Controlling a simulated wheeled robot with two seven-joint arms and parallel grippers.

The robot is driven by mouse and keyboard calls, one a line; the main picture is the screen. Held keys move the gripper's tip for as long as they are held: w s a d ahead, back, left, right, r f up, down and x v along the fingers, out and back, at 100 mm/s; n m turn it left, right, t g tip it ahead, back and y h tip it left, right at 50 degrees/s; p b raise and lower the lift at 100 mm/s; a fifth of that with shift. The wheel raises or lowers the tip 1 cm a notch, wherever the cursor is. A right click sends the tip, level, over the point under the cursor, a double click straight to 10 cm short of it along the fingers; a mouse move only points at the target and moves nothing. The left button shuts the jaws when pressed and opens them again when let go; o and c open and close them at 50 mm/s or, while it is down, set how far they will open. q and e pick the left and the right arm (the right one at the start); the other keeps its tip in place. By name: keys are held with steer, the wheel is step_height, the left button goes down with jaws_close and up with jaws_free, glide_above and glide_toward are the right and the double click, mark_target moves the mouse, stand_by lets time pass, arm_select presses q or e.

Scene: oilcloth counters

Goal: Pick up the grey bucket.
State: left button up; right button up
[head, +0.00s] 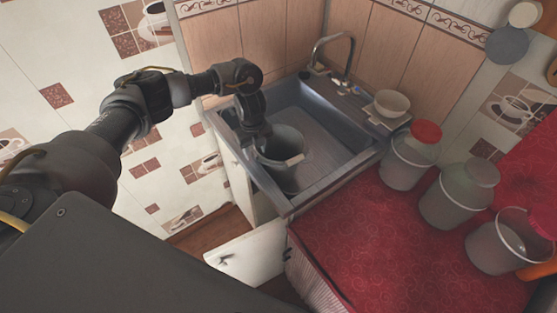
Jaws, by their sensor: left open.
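A grey bucket (285,175) stands in the sink, with a pale grip of its handle lying at its right rim. My left arm reaches in from the left and bends down over the sink. My left gripper (262,140) is open at the bucket's left rim. The fingers are dark and partly hidden by the wrist, so I cannot tell whether they touch the rim. My right gripper is not in view.
The metal sink (325,180) has walls around the bucket, with a faucet (335,55) behind and a white bowl (391,103) on its right ledge. Several lidded or handled pails, including a red-lidded one (405,165), stand on the red oilcloth counter (375,245). A white cabinet door (245,255) hangs open below.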

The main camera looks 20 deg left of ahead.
arm_select(q)
steer(key=shift+c, duration=0.3)
jaws_close()
steer(key=shift+r, duration=0.1)
stand_by(1.0)
